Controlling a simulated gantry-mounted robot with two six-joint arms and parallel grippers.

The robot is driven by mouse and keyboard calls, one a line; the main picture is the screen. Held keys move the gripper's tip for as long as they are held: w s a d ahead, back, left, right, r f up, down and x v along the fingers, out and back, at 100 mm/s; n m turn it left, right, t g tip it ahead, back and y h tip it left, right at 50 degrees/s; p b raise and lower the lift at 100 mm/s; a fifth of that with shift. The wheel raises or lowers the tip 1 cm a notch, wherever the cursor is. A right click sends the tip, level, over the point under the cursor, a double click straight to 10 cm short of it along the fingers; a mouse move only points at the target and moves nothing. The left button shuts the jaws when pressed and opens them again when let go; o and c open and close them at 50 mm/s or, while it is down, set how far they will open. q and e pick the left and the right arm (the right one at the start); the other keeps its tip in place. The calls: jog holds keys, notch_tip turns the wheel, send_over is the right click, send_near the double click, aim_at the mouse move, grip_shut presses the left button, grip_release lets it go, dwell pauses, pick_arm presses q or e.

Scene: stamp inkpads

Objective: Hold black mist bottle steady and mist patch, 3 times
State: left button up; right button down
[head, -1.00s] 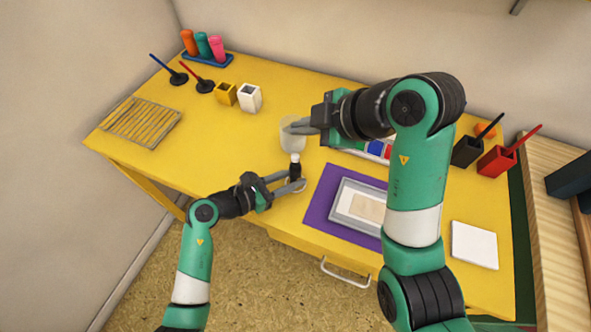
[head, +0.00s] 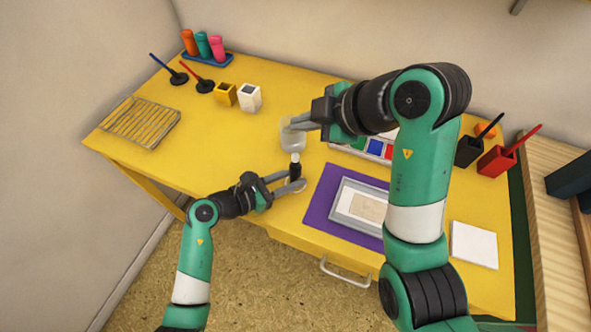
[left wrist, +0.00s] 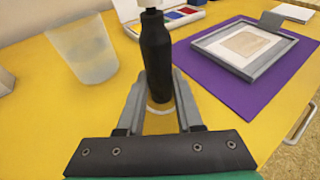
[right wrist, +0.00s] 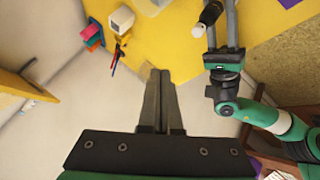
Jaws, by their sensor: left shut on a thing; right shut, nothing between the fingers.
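The black mist bottle (head: 295,170) stands upright with a white nozzle on top. It also shows in the left wrist view (left wrist: 156,50), over a pale ring on the table. My left gripper (head: 302,183) is shut around its lower part. My right gripper (head: 288,126) is shut and empty, above and behind the bottle in the head view. In the right wrist view the shut fingers (right wrist: 160,74) are apart from the bottle (right wrist: 210,14). The beige patch (head: 367,206) lies in a grey frame (head: 340,211) on a purple mat (head: 317,204).
A translucent cup (head: 293,142) stands behind the bottle, partly behind my right fingers. A colour inkpad tray (head: 375,148) is partly hidden by my right arm. A white square (head: 474,245) lies at right. The slatted rack (head: 140,122) is far left; the left-middle table is clear.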

jog(key=shift+f, duration=3.55)
jog(key=shift+f, duration=0.1)
jog(key=shift+f, duration=0.45)
jog(key=shift+r, duration=0.55)
jog(key=shift+r, duration=0.1)
jog(key=shift+r, duration=2.95)
